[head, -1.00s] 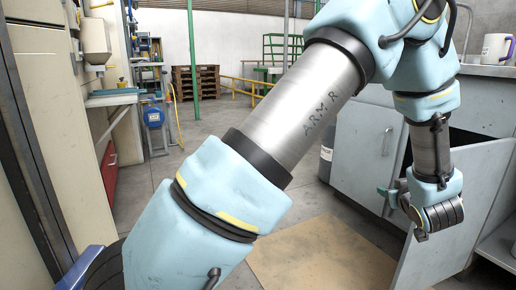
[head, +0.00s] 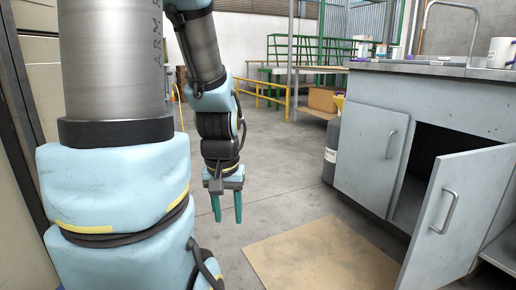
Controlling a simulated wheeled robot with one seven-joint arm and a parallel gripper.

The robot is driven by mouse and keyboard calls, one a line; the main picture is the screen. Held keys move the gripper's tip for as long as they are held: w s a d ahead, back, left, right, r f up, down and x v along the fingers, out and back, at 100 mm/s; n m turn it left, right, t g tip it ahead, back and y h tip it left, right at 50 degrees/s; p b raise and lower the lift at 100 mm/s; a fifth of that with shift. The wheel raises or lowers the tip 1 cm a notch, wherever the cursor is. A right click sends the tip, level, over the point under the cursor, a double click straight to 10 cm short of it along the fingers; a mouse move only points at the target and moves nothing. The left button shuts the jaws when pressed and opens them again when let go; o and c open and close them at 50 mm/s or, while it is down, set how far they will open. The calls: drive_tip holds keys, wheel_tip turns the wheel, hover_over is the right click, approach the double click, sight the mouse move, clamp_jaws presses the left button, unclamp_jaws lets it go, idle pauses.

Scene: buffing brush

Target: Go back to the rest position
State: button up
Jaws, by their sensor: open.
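My gripper (head: 227,207) hangs near the middle of the head view with its two teal fingers pointing down. The fingers are apart and nothing is between them. It is in front of bare grey floor, left of the cabinet and clear of it. My arm fills the left part of the view. No brush can be seen.
A grey cabinet (head: 366,152) with a sink counter stands at the right. Its right door (head: 455,215) hangs open toward me. A tan mat (head: 325,258) lies on the floor in front. A dark container (head: 332,150) stands beside the cabinet. The floor behind my gripper is free.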

wheel_tip(320, 180, up, 36)
drive_tip(key=p, duration=3.4)
